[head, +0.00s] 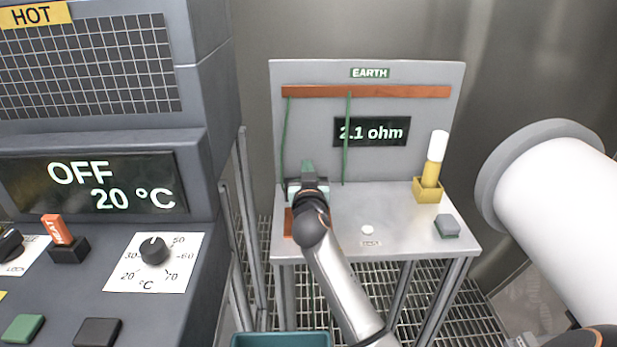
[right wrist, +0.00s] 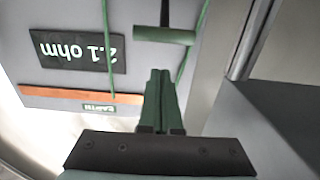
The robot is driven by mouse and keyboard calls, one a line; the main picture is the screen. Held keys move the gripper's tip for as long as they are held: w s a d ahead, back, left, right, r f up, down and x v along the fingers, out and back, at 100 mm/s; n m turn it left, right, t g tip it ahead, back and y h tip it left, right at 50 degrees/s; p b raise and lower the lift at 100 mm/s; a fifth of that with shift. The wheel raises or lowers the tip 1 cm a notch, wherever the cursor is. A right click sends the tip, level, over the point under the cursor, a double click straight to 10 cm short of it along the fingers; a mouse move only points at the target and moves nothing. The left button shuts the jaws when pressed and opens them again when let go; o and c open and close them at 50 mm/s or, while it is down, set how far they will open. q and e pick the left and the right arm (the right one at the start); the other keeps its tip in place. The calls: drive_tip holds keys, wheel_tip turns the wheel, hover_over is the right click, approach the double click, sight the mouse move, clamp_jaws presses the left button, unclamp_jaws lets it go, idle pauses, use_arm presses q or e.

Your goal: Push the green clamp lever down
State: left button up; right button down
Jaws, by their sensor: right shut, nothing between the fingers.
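The green clamp lever (right wrist: 165,36), a green bar across a dark stem, shows in the right wrist view, which is upside down. My right gripper (right wrist: 160,72) is shut and empty. Its fingertips point toward the lever, with a visible gap between them in the picture. In the head view my right gripper (head: 307,164) is over the left end of the grey earth bench (head: 335,250). The hand and wrist hide the clamp and lever there. My left gripper is not in view.
The bench back panel bears a copper bar (head: 390,92), green wires and a 2.1 ohm display (head: 372,132). A yellow holder (head: 428,191) with a white-topped stick and a grey-green block (head: 447,227) stand at right. A dark control cabinet (head: 215,160) stands close on the left.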

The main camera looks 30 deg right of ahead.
drive_tip(key=x, duration=0.3)
drive_tip(key=shift+s, duration=0.1)
drive_tip(key=shift+s+a+f, duration=0.2)
drive_tip(key=shift+s+f, duration=0.1)
drive_tip(key=shift+f, duration=0.3)
drive_tip(key=shift+s+a+f, duration=0.2)
drive_tip(key=shift+s+f, duration=0.1)
drive_tip(key=shift+f, duration=0.25)
drive_tip(key=shift+s+a+f, duration=0.2)
drive_tip(key=shift+s+f, duration=0.1)
drive_tip(key=shift+f, duration=0.1)
drive_tip(key=shift+s+a+f+b, duration=0.15)
drive_tip(key=shift+s+f+b, duration=0.1)
drive_tip(key=shift+f+b, duration=0.45)
drive_tip(key=shift+r, duration=0.15)
